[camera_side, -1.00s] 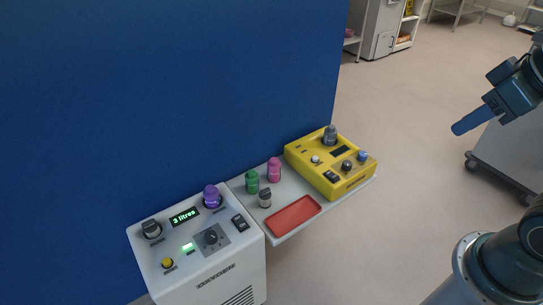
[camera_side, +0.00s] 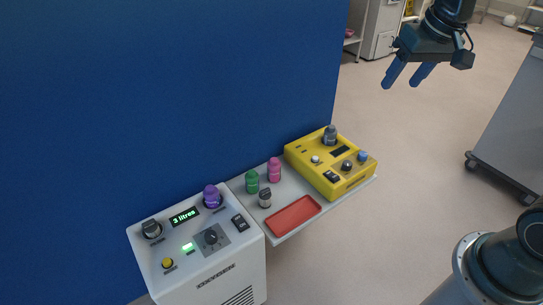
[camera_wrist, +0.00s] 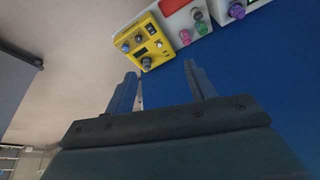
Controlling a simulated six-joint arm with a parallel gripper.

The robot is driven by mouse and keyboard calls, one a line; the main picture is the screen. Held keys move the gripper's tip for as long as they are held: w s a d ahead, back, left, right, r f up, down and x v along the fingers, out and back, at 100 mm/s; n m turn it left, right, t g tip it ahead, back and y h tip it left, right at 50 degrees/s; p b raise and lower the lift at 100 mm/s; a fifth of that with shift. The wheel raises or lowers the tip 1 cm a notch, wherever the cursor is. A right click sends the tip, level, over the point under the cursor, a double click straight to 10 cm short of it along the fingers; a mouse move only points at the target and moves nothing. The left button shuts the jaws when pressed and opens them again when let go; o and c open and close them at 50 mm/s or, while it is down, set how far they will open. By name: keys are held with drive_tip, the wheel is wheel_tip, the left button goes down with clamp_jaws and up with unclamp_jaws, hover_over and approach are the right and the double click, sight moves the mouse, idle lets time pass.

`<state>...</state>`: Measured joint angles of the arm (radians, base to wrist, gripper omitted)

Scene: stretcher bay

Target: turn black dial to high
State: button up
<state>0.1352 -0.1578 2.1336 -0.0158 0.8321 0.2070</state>
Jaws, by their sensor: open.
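One black dial (camera_side: 210,237) sits on a grey square plate on the white oxygen unit (camera_side: 245,275). A smaller black knob (camera_side: 347,166) sits on the front of the yellow unit (camera_side: 305,169). Their markings are too small to read, so I cannot tell their settings. My gripper (camera_side: 401,84) is open and empty, high at the upper right, apart from both units. In the wrist view, my gripper's fingers (camera_wrist: 162,82) are spread, with the yellow unit (camera_wrist: 168,50) beyond them at the top.
The oxygen unit's display (camera_side: 184,217) reads "3 litres". A purple knob (camera_side: 212,197) stands beside it. Green (camera_side: 252,182), pink (camera_side: 274,170) and grey (camera_side: 265,199) small items stand on the shelf by a red tray (camera_side: 295,214). A blue partition (camera_side: 150,100) rises behind.

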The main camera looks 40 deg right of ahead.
drive_tip(key=w+d+f+m+g, duration=0.1)
drive_tip(key=w+d+f, duration=0.1)
drive_tip(key=w+f, duration=0.15)
drive_tip(key=w+d+f+m, duration=0.1)
drive_tip(key=w+d+f, duration=0.1)
drive_tip(key=w, duration=0.3)
drive_tip(key=m+g, duration=0.2)
drive_tip(key=m, duration=0.3)
hover_over(348, 163)
wheel_tip(348, 163, down, 27)
drive_tip(key=shift+s+d+y, duration=0.15)
drive_tip(key=shift+s+y, duration=0.1)
drive_tip(key=shift+y, duration=0.15)
drive_tip(key=shift+f, duration=0.1)
drive_tip(key=shift+w+a+f, duration=0.1)
drive_tip(key=shift+w+f, duration=0.05)
drive_tip(key=shift+f, duration=3.25)
drive_tip(key=shift+w+a+f, duration=0.1)
drive_tip(key=shift+f, duration=3.25)
